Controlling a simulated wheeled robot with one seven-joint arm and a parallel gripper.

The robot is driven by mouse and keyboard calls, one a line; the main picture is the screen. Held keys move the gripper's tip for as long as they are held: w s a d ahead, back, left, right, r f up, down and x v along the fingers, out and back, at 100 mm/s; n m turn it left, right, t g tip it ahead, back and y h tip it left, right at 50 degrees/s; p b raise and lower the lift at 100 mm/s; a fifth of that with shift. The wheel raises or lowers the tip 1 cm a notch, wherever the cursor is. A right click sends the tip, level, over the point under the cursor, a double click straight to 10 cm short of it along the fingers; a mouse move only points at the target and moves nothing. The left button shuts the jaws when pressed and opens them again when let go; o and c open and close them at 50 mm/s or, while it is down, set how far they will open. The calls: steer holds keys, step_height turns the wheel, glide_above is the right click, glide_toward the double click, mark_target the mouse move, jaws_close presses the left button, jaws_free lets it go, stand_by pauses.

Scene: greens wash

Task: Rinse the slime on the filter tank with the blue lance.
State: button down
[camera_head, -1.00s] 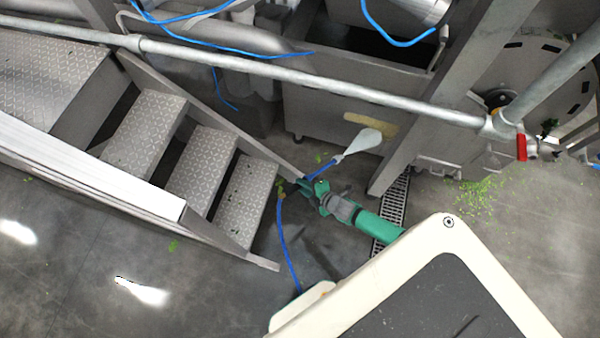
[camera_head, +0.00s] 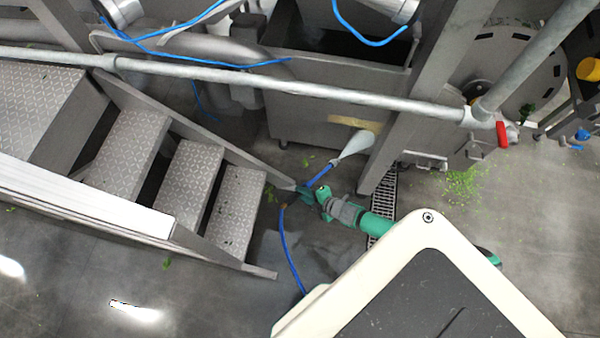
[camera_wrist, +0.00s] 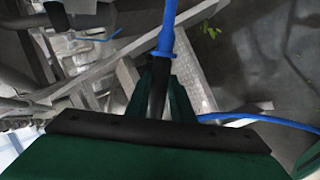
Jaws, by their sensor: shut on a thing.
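My green gripper (camera_head: 306,194) is shut on the blue lance (camera_head: 320,176), low beside the foot of the metal steps. In the wrist view, the lance (camera_wrist: 167,35) runs up from between my gripper's dark green fingers (camera_wrist: 163,92). A pale spray cone (camera_head: 352,148) fans from the lance tip up and right. The grey filter tank (camera_head: 310,108) stands behind it. A tan slime patch (camera_head: 350,122) lies low on its face. The cone's wide end meets the patch's lower right edge in the picture; I cannot tell whether spray lands on it.
Metal steps (camera_head: 182,180) stand close on the left. A handrail (camera_head: 270,80) crosses above, with a red-handled valve (camera_head: 501,133) at right. A blue hose (camera_head: 288,250) trails on the floor. A steel post (camera_head: 415,100) and floor drain (camera_head: 382,205) are right of the lance.

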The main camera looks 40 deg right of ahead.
steer(key=shift+s+d, duration=1.05)
steer(key=shift+s, duration=0.25)
steer(key=shift+r, duration=0.15)
steer(key=shift+s+d+r, duration=0.1)
steer(key=shift+r, duration=1.35)
steer(key=shift+s+d+r, duration=0.1)
steer(key=shift+r, duration=1.3)
